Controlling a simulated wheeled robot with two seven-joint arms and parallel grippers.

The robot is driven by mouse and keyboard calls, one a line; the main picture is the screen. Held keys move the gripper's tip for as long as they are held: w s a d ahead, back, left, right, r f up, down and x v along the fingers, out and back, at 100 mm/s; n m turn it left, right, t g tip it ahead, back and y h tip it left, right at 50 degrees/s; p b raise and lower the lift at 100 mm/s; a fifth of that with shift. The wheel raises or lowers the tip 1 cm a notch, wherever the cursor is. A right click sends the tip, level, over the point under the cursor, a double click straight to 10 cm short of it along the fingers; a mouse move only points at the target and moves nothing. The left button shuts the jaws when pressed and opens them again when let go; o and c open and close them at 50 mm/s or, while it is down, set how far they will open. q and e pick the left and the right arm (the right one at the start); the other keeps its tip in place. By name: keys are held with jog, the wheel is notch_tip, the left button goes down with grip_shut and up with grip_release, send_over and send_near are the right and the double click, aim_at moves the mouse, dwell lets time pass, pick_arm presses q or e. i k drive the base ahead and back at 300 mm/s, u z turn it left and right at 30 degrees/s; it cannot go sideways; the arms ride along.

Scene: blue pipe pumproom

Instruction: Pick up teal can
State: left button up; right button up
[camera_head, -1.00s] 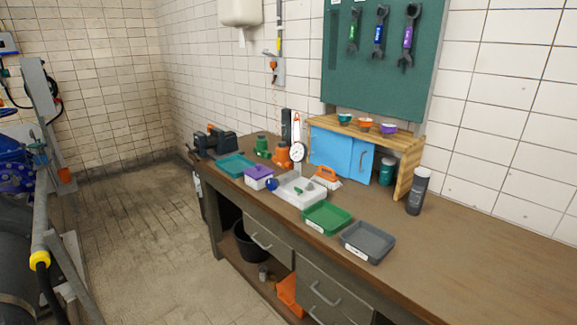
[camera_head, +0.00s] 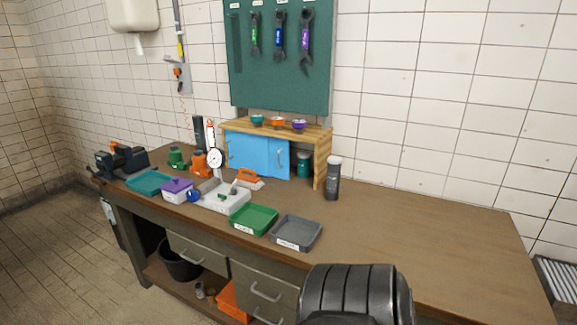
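A teal can (camera_head: 304,165) stands upright under the right end of the small wooden shelf (camera_head: 320,136) on the workbench. It is beside the blue cabinet door and the shelf's right side panel. A dark rounded part of my own body shows at the bottom of the view. Neither gripper is in view.
The blue cabinet (camera_head: 257,153) fills most of the shelf. A dark grey bottle (camera_head: 332,180) stands just right of it. The bench's right side (camera_head: 430,225) is clear.

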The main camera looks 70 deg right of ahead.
aim_at(304, 157)
jog(key=z, duration=0.05)
jog(key=i, duration=2.4)
jog(key=z, duration=2.1)
